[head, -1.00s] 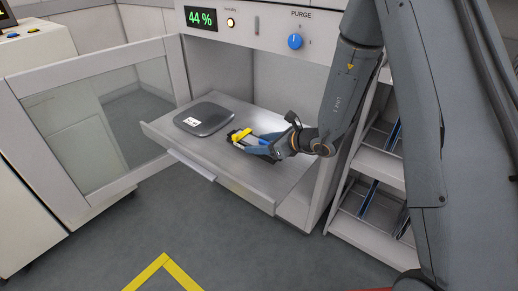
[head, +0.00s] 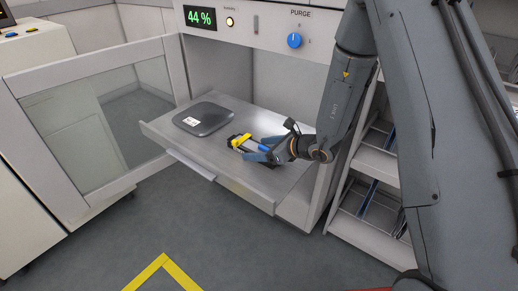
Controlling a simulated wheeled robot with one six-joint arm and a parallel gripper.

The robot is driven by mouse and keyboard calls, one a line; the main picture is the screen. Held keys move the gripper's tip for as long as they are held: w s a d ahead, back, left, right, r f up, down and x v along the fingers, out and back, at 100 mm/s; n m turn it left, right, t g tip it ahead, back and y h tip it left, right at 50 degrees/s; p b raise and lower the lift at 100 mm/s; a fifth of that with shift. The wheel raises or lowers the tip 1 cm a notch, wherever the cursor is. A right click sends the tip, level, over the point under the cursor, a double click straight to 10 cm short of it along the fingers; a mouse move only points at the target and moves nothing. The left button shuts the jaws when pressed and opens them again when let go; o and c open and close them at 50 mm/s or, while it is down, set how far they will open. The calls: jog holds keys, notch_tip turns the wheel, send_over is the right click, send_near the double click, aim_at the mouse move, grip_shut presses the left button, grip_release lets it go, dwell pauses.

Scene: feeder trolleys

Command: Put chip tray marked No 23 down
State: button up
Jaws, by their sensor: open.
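A small dark piece with a yellow end (head: 240,141) and a blue part lies on the pulled-out metal shelf (head: 165,133); it seems to be the chip tray, but no number can be read on it. My gripper (head: 257,149) is open, low over the shelf, with its blue-grey fingers on either side of the piece's right end. Whether a finger touches it cannot be told. A flat dark grey slab (head: 205,120) with a white label lies on the shelf to the left, apart from my gripper; its label is too small to read.
The cabinet has a display (head: 200,17) reading 44 % and a blue PURGE knob (head: 295,40). Its glazed door (head: 95,120) stands open at the left. A rack (head: 375,160) with blue-edged items stands close at the right. Bare shelf lies in front of the piece.

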jog(key=v, duration=1.1)
jog(key=shift+s+d+r, duration=0.1)
jog(key=shift+d+r, duration=0.1)
jog(key=shift+r, duration=0.05)
jog(key=shift+s+r, duration=0.2)
jog(key=s+a+r+n+g, duration=0.1)
jog(key=s+r+n+g, duration=0.2)
jog(key=s+n, duration=0.25)
jog(key=s+a+r+n+g+h, duration=0.1)
jog(key=s+a+r+n+g, duration=0.1)
jog(key=s+n, duration=0.3)
jog(key=s+a+r+n+g, duration=0.1)
jog(key=s+r+n+g, duration=0.25)
jog(key=s, duration=0.35)
jog(key=s+d+r+n+h, duration=0.1)
jog(key=s+d+n+h, duration=0.2)
jog(key=d+n+h, duration=0.1)
jog(key=s+d+r+n+t+h, duration=0.1)
jog(key=s+d+r+n+h, duration=0.1)
jog(key=s+d+n+h, duration=0.2)
jog(key=d+n, duration=0.3)
jog(key=n, duration=0.1)
jog(key=shift+s+d+r, duration=0.15)
jog(key=shift+d, duration=0.15)
jog(key=shift+p, duration=0.3)
